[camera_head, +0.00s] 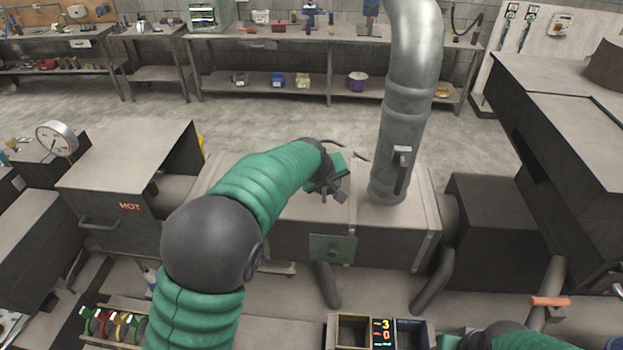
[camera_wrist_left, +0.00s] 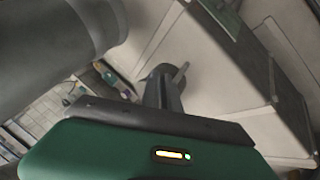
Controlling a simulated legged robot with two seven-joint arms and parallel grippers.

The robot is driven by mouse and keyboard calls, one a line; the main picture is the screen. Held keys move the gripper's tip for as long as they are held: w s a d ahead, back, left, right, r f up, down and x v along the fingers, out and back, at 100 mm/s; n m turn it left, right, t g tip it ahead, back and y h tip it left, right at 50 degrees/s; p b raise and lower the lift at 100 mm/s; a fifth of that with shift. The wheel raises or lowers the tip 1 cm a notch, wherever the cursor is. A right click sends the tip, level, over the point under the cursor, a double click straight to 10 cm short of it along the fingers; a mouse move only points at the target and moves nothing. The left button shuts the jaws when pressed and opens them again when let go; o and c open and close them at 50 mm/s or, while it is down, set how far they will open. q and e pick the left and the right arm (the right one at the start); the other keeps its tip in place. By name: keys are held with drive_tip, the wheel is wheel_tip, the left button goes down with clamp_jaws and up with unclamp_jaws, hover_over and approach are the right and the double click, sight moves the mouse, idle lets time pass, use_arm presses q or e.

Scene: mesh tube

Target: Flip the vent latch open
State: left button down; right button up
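The vent latch (camera_head: 402,168) is a dark handle on a pale plate, low on the front of the grey metal vent pipe (camera_head: 410,110). The handle hangs roughly downward. My left gripper (camera_head: 338,194) is above the long grey box, to the left of the pipe and apart from the latch. In the left wrist view its dark finger parts (camera_wrist_left: 167,88) show past the green housing, but their opening is unclear. The pipe (camera_wrist_left: 50,50) fills the upper left there; I cannot make out the latch. Only a green edge of my right gripper shows at the bottom of the head view; its fingers are hidden.
The long grey box (camera_head: 390,245) carries the pipe. A box marked HOT (camera_head: 120,185) stands left, and dark boxes (camera_head: 495,225) stand right. A small sorting tray (camera_head: 352,332) is at the bottom. Shelves (camera_head: 290,40) line the back wall.

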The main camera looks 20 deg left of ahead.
use_arm(q)
drive_tip(key=shift+w+d, duration=0.1)
drive_tip(key=shift+d, duration=0.25)
drive_tip(key=shift+d, duration=0.15)
idle(0.4)
drive_tip(key=shift+f, duration=0.1)
